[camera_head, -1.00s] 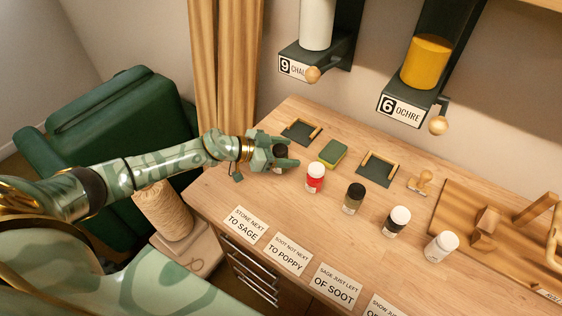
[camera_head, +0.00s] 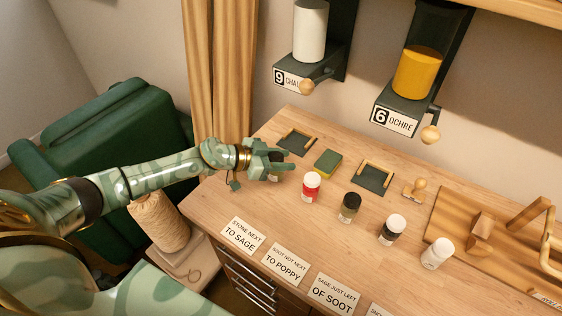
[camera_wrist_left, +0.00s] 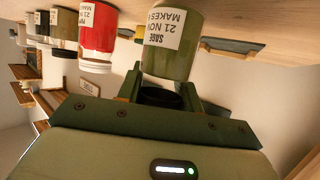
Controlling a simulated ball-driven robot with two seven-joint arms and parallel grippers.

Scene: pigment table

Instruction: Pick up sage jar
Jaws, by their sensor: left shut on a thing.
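The sage jar (camera_wrist_left: 172,45) is green with a white label reading SAGE and a dark lid. In the left wrist view it stands out large between the fingers of my left gripper (camera_wrist_left: 160,92), which is shut on it at the lid end. In the head view my left gripper (camera_head: 272,166) is at the far left end of the row of jars and hides most of the sage jar. The jar appears at table level; I cannot tell whether it touches the table. My right gripper is not in view.
A red jar (camera_head: 311,186) stands closest, just right of the gripper. A dark olive jar (camera_head: 349,208), a black jar (camera_head: 391,229) and a white jar (camera_head: 437,253) continue the row. A green sponge (camera_head: 328,163) lies behind. Label cards (camera_head: 243,233) line the front edge.

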